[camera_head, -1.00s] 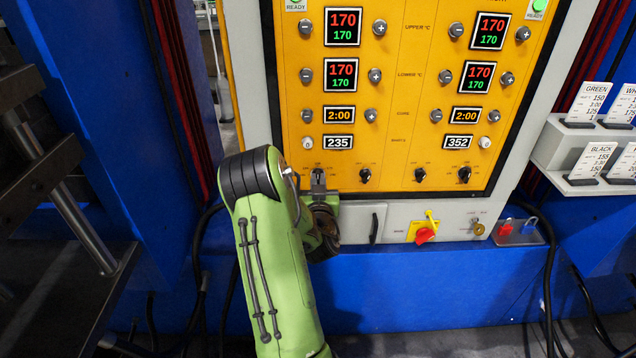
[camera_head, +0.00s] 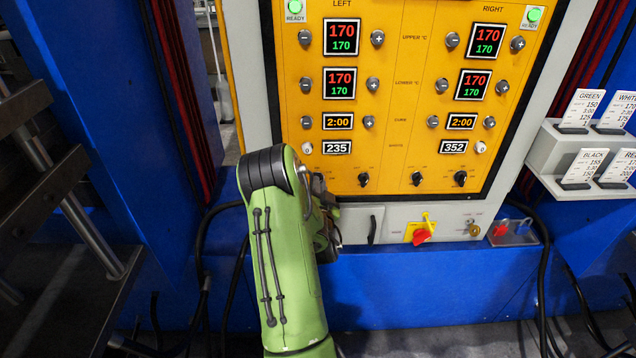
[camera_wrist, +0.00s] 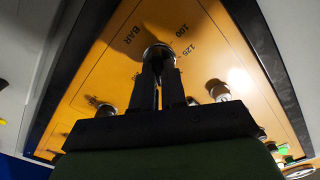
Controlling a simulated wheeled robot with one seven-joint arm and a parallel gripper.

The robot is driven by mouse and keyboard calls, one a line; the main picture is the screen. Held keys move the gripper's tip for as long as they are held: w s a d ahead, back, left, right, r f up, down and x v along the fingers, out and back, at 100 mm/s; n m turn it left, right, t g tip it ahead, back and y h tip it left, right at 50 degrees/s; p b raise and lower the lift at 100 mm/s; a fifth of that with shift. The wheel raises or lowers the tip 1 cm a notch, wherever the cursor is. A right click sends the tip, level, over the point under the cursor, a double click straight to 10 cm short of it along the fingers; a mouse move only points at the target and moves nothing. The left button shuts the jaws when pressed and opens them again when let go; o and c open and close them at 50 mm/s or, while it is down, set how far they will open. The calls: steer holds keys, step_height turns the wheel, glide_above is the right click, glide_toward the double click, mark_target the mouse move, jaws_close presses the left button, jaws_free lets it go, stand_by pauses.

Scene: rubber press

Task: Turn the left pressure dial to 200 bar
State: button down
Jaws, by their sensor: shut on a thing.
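The left pressure dial (camera_wrist: 158,50) shows in the wrist view as a dark round knob on the yellow panel, beside printed marks BAR, 100 and 125. My gripper (camera_wrist: 160,73) is shut on it, one dark finger on each side. The fingers cover much of the knob, so I cannot tell which mark it points to. In the head view my green arm stands in front of the lower left of the panel and hides the dial and most of my gripper.
The yellow panel (camera_head: 400,105) carries temperature, cure and shots displays with round buttons. Several other black knobs (camera_head: 417,179) sit right of my arm. Recipe cards (camera_head: 586,167) stand at the right.

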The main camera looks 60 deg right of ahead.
steer(key=m+p, duration=0.1)
steer(key=m, duration=0.3)
steer(key=m+p, duration=0.1)
steer(key=m, duration=0.3)
steer(key=m+p, duration=0.2)
steer(key=m, duration=0.2)
steer(key=shift+s+f+m, duration=0.1)
steer(key=shift+f+m, duration=0.15)
steer(key=shift+m, duration=0.15)
stand_by(0.3)
steer(key=c, duration=1.2)
jaws_free()
